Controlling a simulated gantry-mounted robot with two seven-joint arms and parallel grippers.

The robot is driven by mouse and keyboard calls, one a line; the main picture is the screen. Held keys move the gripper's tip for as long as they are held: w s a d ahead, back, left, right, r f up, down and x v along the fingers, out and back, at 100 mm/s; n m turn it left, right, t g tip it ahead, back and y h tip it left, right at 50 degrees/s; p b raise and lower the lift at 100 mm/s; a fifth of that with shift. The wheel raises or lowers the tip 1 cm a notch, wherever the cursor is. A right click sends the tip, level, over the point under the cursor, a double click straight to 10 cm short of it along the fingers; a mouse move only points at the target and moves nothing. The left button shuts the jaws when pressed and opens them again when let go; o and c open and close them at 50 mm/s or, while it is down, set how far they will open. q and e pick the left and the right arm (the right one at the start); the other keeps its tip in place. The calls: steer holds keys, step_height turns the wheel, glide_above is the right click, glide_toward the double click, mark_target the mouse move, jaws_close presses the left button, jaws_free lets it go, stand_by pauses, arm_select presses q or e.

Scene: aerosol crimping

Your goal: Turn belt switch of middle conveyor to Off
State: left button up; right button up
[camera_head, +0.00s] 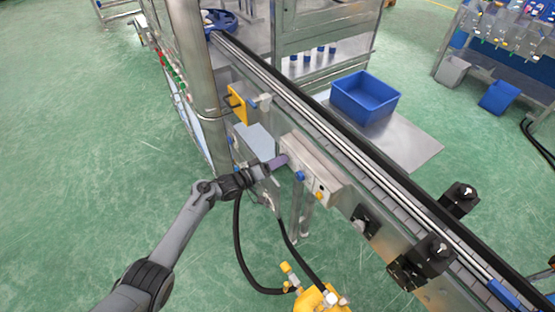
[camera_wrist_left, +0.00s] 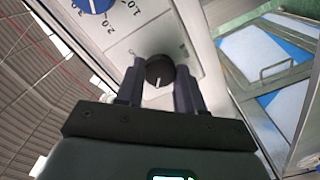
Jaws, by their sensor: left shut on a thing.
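The middle conveyor's control box (camera_head: 328,181) is a pale metal box on the side of the conveyor (camera_head: 335,130). In the left wrist view, a round black switch knob (camera_wrist_left: 159,66) with a white pointer mark sits on its pale panel (camera_wrist_left: 135,35). My left gripper (camera_head: 281,161) reaches the box's left end in the head view. In the left wrist view, its two fingers (camera_wrist_left: 160,78) are shut on the black knob, one on each side. The small labels by the knob are too small to read. In the head view the gripper hides the knob. My right gripper is not in view.
A blue dial (camera_wrist_left: 93,4) with a number scale is close to the knob. A blue knob (camera_head: 300,176) and a yellow button (camera_head: 319,195) are on the box. Black hoses (camera_head: 240,245) hang below. A blue bin (camera_head: 365,97) is behind the conveyor.

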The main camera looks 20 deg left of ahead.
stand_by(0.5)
arm_select(q)
steer(key=o, duration=1)
steer(key=shift+o, duration=0.2)
steer(key=p+v, duration=0.3)
steer(key=v, duration=0.8)
